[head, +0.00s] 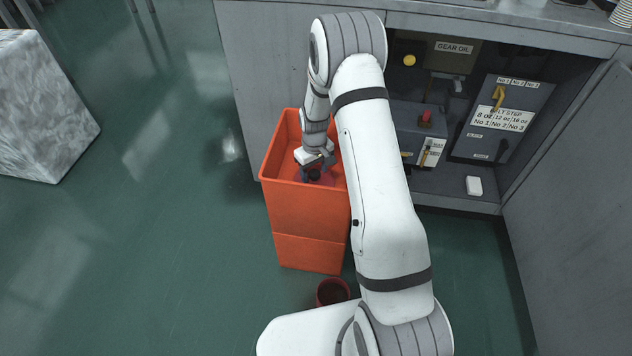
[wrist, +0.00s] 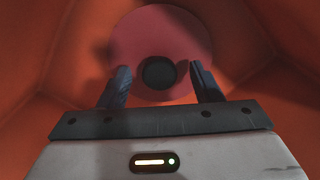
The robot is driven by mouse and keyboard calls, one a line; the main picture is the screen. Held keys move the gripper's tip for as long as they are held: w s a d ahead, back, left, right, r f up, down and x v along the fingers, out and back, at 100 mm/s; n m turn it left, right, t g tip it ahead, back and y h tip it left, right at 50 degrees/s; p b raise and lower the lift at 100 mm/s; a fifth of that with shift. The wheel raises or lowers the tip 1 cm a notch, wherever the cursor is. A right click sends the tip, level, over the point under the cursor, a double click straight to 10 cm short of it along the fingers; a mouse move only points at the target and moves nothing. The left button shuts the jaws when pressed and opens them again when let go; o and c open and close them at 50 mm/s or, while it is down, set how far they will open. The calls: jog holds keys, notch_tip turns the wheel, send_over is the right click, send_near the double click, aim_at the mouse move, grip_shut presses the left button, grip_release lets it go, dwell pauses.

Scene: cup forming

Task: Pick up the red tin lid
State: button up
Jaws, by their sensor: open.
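The red tin lid (wrist: 185,40) is a round red disc with a dark round patch (wrist: 158,73) near its middle, perhaps a knob. It lies inside the orange bin (head: 311,250). In the head view only a bit of reddish surface shows under my gripper (head: 316,174), which reaches down into the bin. In the wrist view my gripper (wrist: 160,88) is open. Its two dark fingers stand apart, one on each side of the dark patch, over the lid's near part. I cannot tell how far the fingertips are from the lid.
The bin's orange walls rise close around my gripper. A dark red cup-like container (head: 332,291) stands on the floor in front of the bin. An open grey cabinet (head: 480,185) with labelled boxes is to the right. The green floor at left is clear up to a pale block (head: 45,110).

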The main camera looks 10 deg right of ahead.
grip_shut()
jog(key=shift+r, duration=0.1)
dwell(0.4)
